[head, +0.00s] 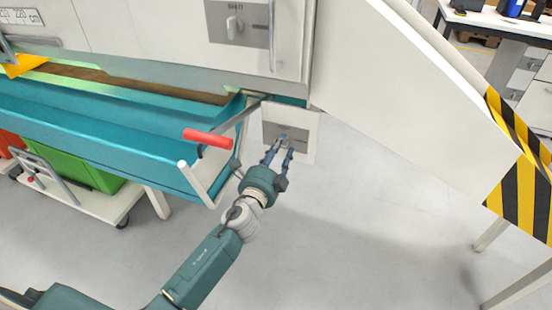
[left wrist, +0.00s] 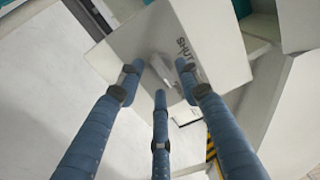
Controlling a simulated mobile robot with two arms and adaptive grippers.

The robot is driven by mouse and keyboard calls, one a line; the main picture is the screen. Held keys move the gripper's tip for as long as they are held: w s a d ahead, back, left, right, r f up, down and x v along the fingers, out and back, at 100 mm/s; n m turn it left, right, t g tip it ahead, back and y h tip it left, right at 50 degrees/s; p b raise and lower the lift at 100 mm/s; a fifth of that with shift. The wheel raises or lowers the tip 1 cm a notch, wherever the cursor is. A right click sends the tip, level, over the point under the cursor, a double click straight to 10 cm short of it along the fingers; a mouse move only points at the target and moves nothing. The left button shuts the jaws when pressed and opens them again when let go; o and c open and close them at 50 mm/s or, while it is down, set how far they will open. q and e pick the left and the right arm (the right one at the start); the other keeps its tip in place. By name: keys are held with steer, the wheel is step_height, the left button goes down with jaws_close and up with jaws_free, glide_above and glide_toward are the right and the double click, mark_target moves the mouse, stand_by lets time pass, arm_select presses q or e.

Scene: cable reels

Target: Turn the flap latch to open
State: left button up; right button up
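The flap latch is a small pale handle on a grey plate (head: 271,129) set in a white panel (head: 308,150), right of the blue trough's end. In the left wrist view the latch handle (left wrist: 160,68) shows close up, with the word SHUT printed to its right. My left gripper (head: 279,152) is just in front of this latch. In the left wrist view its blue fingers (left wrist: 158,82) are spread apart around the handle. I cannot tell whether any finger touches it. My right gripper is not in view.
A second latch (head: 234,24), also marked SHUT, is on the white cabinet above, beside a vertical bar handle (head: 272,40). A red-gripped lever (head: 208,138) is close left of my left wrist. A white sloping panel (head: 400,90) stands right. The floor below right is clear.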

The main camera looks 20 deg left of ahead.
arm_select(q)
steer(key=s, duration=1.1)
steer(key=shift+s+a, duration=0.15)
steer(key=shift+s, duration=0.15)
